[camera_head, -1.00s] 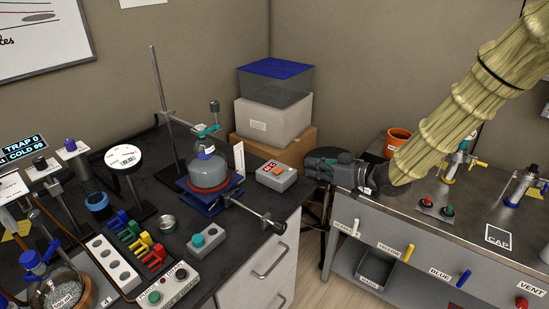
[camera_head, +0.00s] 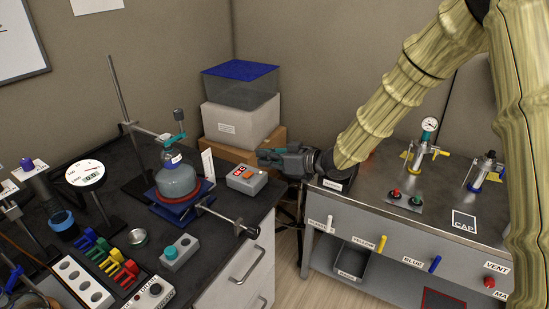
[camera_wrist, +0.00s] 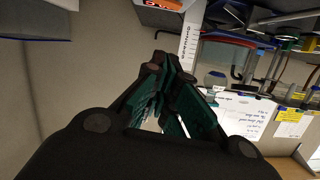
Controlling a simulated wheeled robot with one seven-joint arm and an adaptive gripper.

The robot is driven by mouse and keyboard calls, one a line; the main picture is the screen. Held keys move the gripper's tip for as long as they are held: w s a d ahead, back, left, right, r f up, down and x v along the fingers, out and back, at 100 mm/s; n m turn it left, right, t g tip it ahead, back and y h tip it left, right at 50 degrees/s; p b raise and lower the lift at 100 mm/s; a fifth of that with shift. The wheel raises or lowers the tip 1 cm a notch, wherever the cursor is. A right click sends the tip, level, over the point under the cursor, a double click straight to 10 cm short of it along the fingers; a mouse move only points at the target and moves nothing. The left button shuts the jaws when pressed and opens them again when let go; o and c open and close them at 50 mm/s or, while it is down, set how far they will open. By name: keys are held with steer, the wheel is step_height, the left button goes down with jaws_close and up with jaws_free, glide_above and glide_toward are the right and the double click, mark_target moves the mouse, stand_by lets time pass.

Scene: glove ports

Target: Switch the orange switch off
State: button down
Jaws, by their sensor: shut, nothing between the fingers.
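The orange switch (camera_head: 247,174) is a small orange-red part on top of a grey box (camera_head: 246,183) at the right edge of the dark bench. Its on or off position is too small to tell. My gripper (camera_head: 263,156) is shut and empty, just behind and to the right of the box, apart from it as far as I can tell. In the wrist view my fingertips (camera_wrist: 167,64) are together, and a grey box with an orange patch (camera_wrist: 170,4) shows at the top edge, partly cut off.
A flask (camera_head: 178,178) on a blue jack stands left of the box, with a clamp rod (camera_head: 236,224) in front. Stacked boxes (camera_head: 238,125) stand behind. A steel bench (camera_head: 380,214) with valves is at the right. A gap separates the benches.

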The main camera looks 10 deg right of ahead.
mark_target(248, 174)
steer(key=p+x, duration=0.1)
steer(key=x, duration=0.3)
steer(key=shift+w+a, duration=0.1)
steer(key=shift+a, duration=0.1)
steer(key=f, duration=0.2)
steer(key=shift+a+f, duration=0.3)
steer(key=shift+f, duration=0.05)
steer(key=shift+f+p, duration=0.4)
steer(key=shift+f, duration=0.35)
